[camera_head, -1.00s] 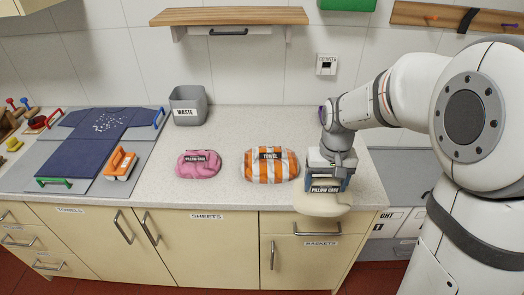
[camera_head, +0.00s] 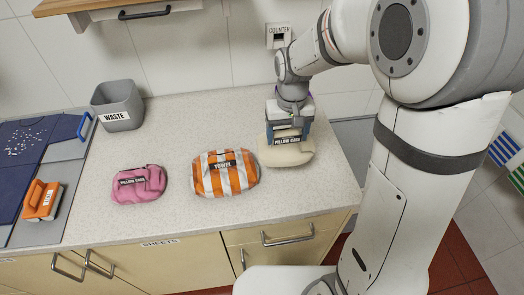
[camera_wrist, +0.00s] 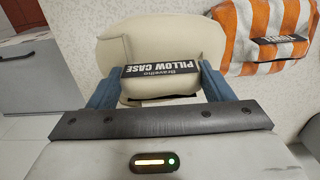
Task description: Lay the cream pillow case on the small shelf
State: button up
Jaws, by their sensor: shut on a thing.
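The cream pillow case (camera_head: 286,154) is a folded bundle with a black "PILLOW CASE" label, at the right end of the counter in the head view. My gripper (camera_head: 288,132) is shut on it from above. In the wrist view the cream pillow case (camera_wrist: 160,48) fills the space between the blue fingers of my gripper (camera_wrist: 160,90). I cannot tell whether it touches the counter. A small wooden shelf (camera_head: 75,8) with a bar below it is on the wall at the upper left, only partly in view.
An orange-and-white striped towel (camera_head: 225,175) lies left of my gripper. A pink pillow case (camera_head: 139,184) lies further left. A grey waste bin (camera_head: 118,104) stands at the back. The counter (camera_head: 195,110) is clear behind the towel.

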aim_at(286, 141)
notch_tip(286, 141, down, 5)
jog(key=shift+w+r+p, duration=0.1)
jog(key=shift+r+p, duration=0.05)
jog(key=shift+p, duration=0.15)
jog(key=shift+f+p, duration=0.3)
jog(key=shift+f, duration=1.8)
jog(key=shift+f, duration=0.25)
jog(key=o, duration=1)
jog(key=shift+r, duration=0.1)
jog(key=shift+o, duration=0.2)
